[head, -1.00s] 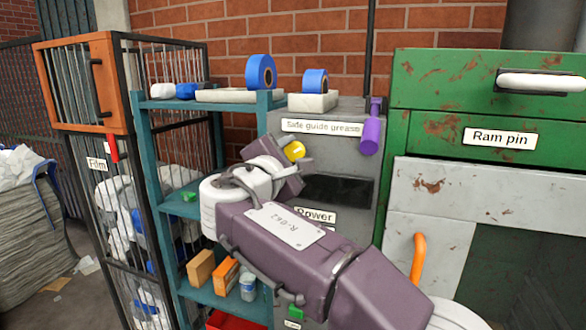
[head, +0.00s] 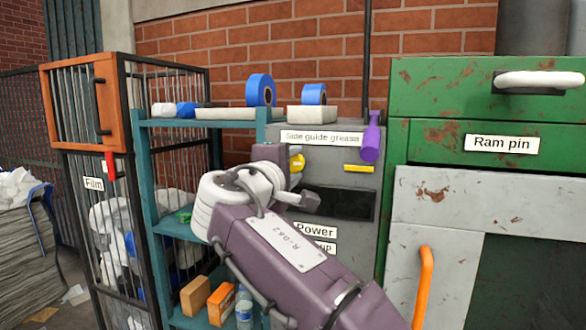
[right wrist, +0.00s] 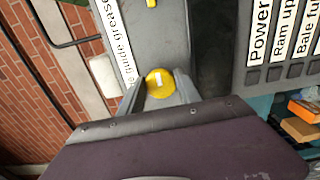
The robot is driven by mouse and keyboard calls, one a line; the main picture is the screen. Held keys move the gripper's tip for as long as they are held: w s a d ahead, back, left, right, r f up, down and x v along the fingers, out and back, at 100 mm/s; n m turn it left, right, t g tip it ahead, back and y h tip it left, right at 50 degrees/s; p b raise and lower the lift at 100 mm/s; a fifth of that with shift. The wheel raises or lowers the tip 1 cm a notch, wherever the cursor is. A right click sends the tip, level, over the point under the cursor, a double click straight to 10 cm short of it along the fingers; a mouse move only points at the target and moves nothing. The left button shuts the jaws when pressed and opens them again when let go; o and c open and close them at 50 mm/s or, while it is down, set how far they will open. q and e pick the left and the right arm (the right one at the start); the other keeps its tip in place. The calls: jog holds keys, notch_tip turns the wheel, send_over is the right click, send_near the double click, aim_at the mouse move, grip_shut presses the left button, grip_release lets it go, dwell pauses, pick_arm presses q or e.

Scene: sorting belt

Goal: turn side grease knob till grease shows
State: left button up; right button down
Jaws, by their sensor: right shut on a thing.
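The yellow side grease knob (head: 297,162) is on the grey cabinet front under the "Side guide grease" label (head: 320,137). In the right wrist view the round knob (right wrist: 158,83) has a white mark on its face. My right gripper (right wrist: 160,92) has one finger on each side of the knob and is shut on it. In the head view my right wrist hides part of the knob. A yellow strip (head: 359,168), looking like grease, shows on the cabinet front right of the knob. My left gripper is not in view.
A dark panel (head: 338,203) and the "Power" label (head: 315,230) are below the knob. A purple tool (head: 371,137) hangs at the cabinet's top right.

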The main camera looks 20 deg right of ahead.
dwell(0.4)
jog(key=c, duration=0.9)
grip_release()
jog(key=shift+s+a+f, duration=0.1)
jog(key=shift+s+a, duration=0.1)
jog(key=b+v, duration=0.2)
jog(key=v, duration=0.6)
jog(key=shift+s+a, duration=0.1)
jog(key=shift+s, duration=0.05)
